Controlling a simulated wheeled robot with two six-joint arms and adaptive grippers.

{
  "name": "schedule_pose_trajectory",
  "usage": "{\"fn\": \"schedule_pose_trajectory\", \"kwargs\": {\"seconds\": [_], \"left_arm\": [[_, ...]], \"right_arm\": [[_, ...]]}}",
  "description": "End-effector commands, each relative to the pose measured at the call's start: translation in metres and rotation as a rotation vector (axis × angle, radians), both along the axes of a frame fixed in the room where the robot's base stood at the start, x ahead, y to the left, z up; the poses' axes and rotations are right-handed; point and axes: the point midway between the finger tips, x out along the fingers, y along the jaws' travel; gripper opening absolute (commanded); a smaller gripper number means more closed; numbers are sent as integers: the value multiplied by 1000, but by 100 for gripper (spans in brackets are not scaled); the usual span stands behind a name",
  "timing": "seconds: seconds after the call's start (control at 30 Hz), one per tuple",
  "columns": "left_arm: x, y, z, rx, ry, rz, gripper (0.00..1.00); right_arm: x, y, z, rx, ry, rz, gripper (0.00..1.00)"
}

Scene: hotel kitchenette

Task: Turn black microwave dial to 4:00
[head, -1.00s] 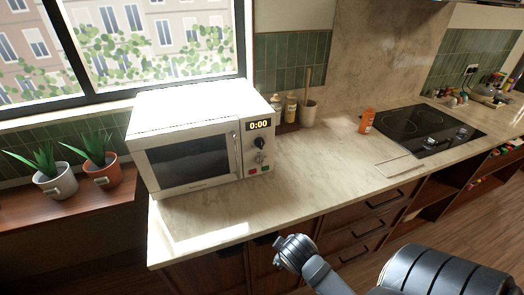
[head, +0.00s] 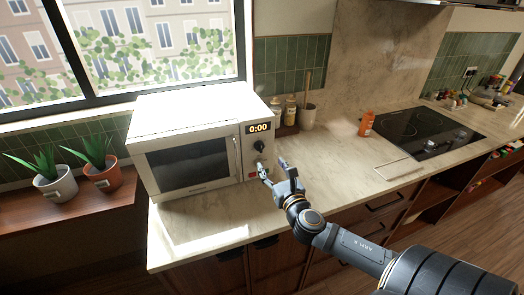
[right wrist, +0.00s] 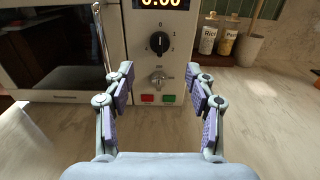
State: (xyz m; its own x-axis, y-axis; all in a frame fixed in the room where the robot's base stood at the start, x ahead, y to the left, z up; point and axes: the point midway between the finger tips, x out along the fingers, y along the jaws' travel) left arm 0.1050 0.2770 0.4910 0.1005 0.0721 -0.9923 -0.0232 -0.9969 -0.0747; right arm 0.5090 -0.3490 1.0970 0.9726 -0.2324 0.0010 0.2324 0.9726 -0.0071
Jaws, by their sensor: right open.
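A white microwave (head: 190,112) stands on the marble counter with its door shut. Its display (head: 258,127) reads 0:00. The black dial (head: 259,146) is below the display, and it also shows in the right wrist view (right wrist: 159,43), its white mark pointing roughly up. A silver knob (right wrist: 158,79) sits below it, above a red button (right wrist: 147,98) and a green button (right wrist: 169,98). My right gripper (head: 273,166) is open and empty in front of the control panel, apart from the dial. In the right wrist view the dial lies beyond and between the fingertips (right wrist: 162,71). My left gripper is not seen.
Bottles labelled Rice (right wrist: 208,36) and Pasta (right wrist: 227,40) and a utensil pot (head: 307,115) stand right of the microwave. An orange bottle (head: 366,123) and a black cooktop (head: 420,125) are farther right. The counter (head: 325,155) between is clear.

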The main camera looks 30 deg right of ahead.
Motion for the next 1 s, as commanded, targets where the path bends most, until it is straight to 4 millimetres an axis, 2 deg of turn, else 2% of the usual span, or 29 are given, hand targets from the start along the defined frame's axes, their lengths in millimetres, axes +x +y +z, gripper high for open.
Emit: {"fn": "schedule_pose_trajectory", "kwargs": {"seconds": [0.3,0.43,0.6,0.83,1.0], "left_arm": [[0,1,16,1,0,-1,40],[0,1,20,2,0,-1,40],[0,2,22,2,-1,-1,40],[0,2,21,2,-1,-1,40],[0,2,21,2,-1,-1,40]], "right_arm": [[64,-15,4,10,-5,-4,56],[82,-20,3,9,-3,-3,56],[92,-22,1,7,-1,-1,56],[92,-22,0,7,-1,-1,55],[92,-22,0,7,-1,-1,31]]}}
